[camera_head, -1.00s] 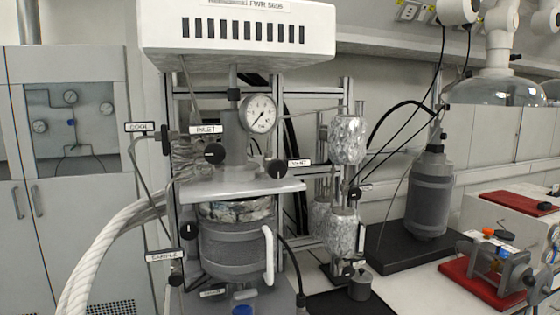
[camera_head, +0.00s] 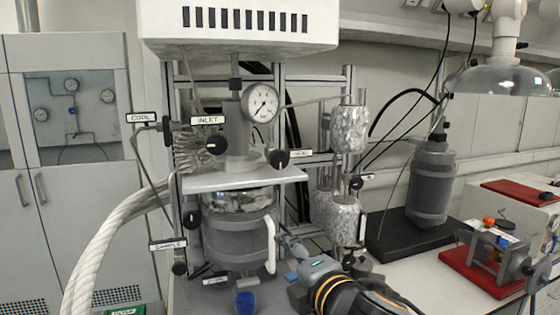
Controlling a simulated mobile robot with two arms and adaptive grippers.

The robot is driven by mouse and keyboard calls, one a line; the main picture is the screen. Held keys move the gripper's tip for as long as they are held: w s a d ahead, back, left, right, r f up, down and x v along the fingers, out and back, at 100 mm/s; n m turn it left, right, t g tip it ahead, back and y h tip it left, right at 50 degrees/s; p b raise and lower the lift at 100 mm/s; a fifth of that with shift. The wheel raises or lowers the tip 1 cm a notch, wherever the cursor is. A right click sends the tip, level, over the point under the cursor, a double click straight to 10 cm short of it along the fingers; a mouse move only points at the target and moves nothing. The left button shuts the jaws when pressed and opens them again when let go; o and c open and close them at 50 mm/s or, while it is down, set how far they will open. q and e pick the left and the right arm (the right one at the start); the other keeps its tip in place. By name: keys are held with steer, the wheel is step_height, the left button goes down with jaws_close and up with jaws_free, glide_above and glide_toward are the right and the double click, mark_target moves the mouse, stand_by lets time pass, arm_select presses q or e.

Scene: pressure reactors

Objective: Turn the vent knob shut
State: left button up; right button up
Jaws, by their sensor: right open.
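The vent knob (camera_head: 279,159) is a round black knob on the right of the reactor head, with a white label (camera_head: 301,153) beside it. A small pale mark shows on its face; I cannot tell from it how far the knob is turned. My right gripper (camera_head: 287,257) is open, below the knob and in front of the right side of the reactor vessel (camera_head: 236,232). It is apart from the knob and holds nothing that I can see. My left gripper is not in view.
The inlet knob (camera_head: 213,146) and pressure gauge (camera_head: 260,102) are close by. A white handle (camera_head: 270,246) stands by the gripper. Foil-wrapped cylinders (camera_head: 337,216) are to the right. A blue cup (camera_head: 245,302) is below the vessel. A grey bottle (camera_head: 431,185) stands farther right.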

mark_target(281, 161)
step_height(281, 161, up, 14)
steer(key=w+d+n+t, duration=0.3)
steer(key=n, duration=0.3)
steer(key=p+x, duration=0.6)
steer(key=x, duration=0.6)
steer(key=shift+a, duration=0.15)
steer(key=shift+w+a+f, duration=0.15)
steer(key=shift+w+a, duration=0.05)
steer(key=shift+w, duration=0.45)
steer(key=shift+c, duration=0.2)
steer(key=c, duration=1.1)
